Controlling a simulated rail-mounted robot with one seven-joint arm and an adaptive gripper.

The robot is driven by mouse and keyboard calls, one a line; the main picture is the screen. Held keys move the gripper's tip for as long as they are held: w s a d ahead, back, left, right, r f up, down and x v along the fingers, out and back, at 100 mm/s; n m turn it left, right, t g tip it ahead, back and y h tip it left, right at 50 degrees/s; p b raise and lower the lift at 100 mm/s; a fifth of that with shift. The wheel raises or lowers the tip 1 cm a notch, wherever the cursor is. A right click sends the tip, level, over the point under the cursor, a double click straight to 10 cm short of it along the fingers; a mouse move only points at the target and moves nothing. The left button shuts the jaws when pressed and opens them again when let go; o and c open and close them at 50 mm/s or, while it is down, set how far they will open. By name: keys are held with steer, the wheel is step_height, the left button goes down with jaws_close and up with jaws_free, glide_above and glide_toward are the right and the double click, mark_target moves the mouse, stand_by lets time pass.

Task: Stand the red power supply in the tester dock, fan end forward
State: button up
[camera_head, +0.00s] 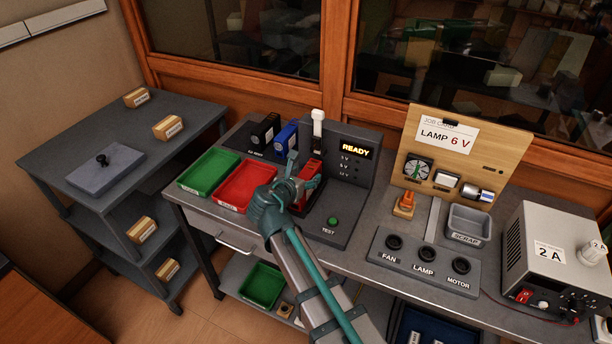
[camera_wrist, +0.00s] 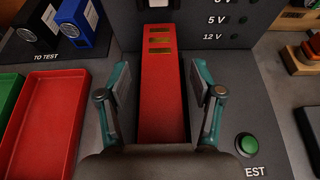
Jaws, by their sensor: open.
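The red power supply (camera_head: 307,173) is at the tester dock (camera_head: 342,222), under my gripper, which partly hides it. In the wrist view the red power supply (camera_wrist: 161,97) is a long red block with several gold strips towards its far end, near the dock's panel. My gripper (camera_wrist: 161,80) is open, one finger on each side of the block, with gaps visible. In the head view my gripper (camera_head: 303,171) is over the dock's left part. The dock's display (camera_head: 356,149) reads READY. I cannot see the fan end or how the block's base sits.
A black supply (camera_head: 263,131) and a blue supply (camera_head: 286,138) stand at the "TO TEST" place behind. A green tray (camera_head: 209,172) and a red tray (camera_head: 247,187) lie left. A white-topped lever (camera_head: 318,124) rises behind the block. A green TEST button (camera_head: 333,221) is at the dock's front.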

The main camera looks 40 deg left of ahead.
steer(key=v, duration=1)
steer(key=shift+s+r+b, duration=0.2)
steer(key=shift+s+b, duration=0.1)
steer(key=shift+b, duration=0.15)
